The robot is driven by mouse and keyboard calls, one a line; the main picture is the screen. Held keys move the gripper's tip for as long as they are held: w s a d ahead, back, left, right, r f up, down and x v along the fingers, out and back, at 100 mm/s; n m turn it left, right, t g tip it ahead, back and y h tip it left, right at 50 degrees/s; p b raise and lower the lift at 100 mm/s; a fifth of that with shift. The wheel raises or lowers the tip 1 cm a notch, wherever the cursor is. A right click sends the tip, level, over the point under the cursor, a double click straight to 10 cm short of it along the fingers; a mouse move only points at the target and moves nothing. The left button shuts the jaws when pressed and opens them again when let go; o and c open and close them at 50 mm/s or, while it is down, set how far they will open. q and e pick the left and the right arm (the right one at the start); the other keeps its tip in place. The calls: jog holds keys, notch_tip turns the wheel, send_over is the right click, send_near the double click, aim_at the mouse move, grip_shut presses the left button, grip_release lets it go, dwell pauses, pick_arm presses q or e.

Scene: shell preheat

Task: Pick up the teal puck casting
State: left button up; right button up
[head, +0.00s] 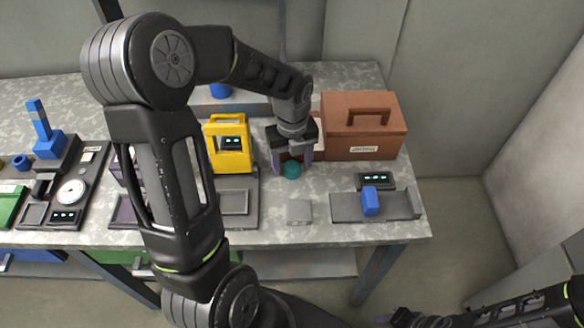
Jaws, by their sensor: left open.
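The teal puck casting (291,169) is a small round teal piece on the speckled workbench, in front of the brown case. My left gripper (292,162) points down right over the puck, its two fingers apart on either side of it. The left gripper is open. Whether its fingers touch the puck cannot be told. My right arm comes in at the lower right corner, and its end (418,319) is partly cut off by the bottom edge, away from the bench, so its jaws are unclear.
A brown case (364,131) with a handle stands right behind the puck, and a yellow device (229,146) stands to its left. A grey block (299,211) lies in front. A grey fixture (395,205) with a blue block (370,201) sits at the right.

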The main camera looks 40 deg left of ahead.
dwell(0.6)
pick_arm(q)
grip_shut()
dwell(0.5)
